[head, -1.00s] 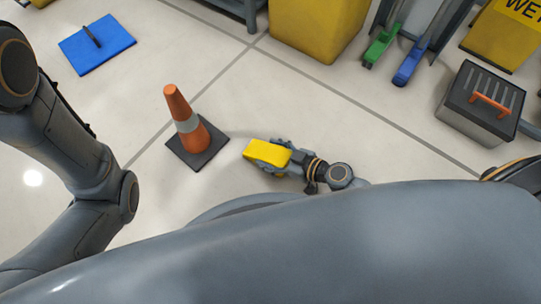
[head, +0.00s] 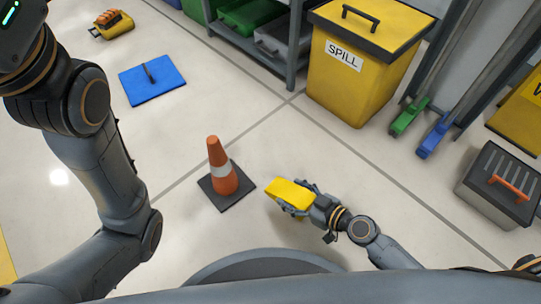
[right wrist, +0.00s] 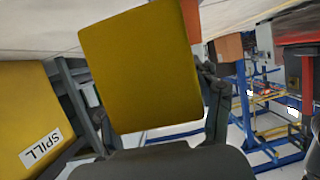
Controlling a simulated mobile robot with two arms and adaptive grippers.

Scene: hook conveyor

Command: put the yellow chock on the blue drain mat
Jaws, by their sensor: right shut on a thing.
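The yellow chock (head: 288,194) is held by my right gripper (head: 298,199), which is shut on it, to the right of the orange cone. In the right wrist view the chock (right wrist: 142,68) fills the space between the fingers of the right gripper (right wrist: 160,100). The blue drain mat (head: 165,84) lies flat on the floor at the upper left of the head view, with a dark handle-like bar on it. The chock is apart from the mat. My left arm comes in from the left, but its gripper is out of view.
An orange cone (head: 222,172) on a dark base stands between the chock and the mat. A yellow spill bin (head: 352,85), a shelf (head: 292,48) and a grey toolbox (head: 492,196) stand behind and right. A yellow item (head: 112,27) lies beyond the mat.

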